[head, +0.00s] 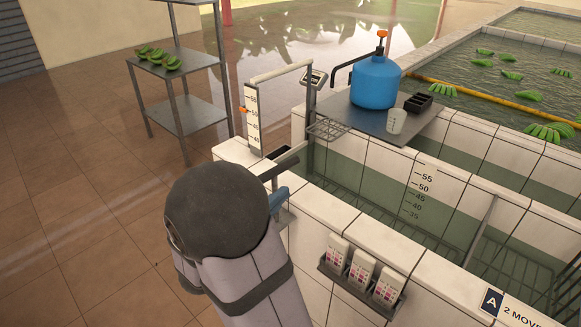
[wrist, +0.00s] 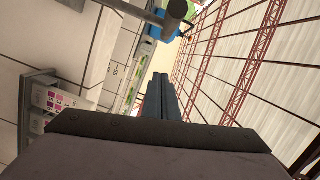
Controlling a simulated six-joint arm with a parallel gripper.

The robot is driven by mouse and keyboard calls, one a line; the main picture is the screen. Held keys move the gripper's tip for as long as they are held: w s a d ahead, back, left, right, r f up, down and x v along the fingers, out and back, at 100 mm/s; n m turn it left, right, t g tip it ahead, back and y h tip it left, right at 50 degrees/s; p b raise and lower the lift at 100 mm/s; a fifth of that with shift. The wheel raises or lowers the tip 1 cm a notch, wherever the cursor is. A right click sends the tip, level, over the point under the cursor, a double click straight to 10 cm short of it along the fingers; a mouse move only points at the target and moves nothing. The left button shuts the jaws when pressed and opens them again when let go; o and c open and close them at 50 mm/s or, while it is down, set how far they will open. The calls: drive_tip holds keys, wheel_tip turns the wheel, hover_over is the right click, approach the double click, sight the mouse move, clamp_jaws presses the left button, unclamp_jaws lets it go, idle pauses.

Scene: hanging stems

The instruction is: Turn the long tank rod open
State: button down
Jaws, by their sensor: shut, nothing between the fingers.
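My gripper (wrist: 162,82) is shut and empty, apart from that bar. In the head view its blue-grey fingers (head: 279,196) show low over the tank wall, below the rod. My arm hides part of the wall there.
A blue container (head: 375,82) stands on a grey shelf across the tank. A holder with white packets (head: 362,272) hangs on the near wall. A metal rack (head: 180,62) holds green bananas at the back left. The tiled floor at left is clear.

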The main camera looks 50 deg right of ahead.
drive_tip(key=shift+m, duration=0.3)
drive_tip(key=shift+d, duration=0.15)
drive_tip(key=w+d+f+p, duration=0.1)
drive_tip(key=w+d+p, duration=0.4)
drive_tip(key=d, duration=0.4)
drive_tip(key=shift+w+d, duration=0.35)
drive_tip(key=shift+d, duration=0.05)
drive_tip(key=shift+w+f, duration=0.1)
drive_tip(key=shift+f, duration=0.1)
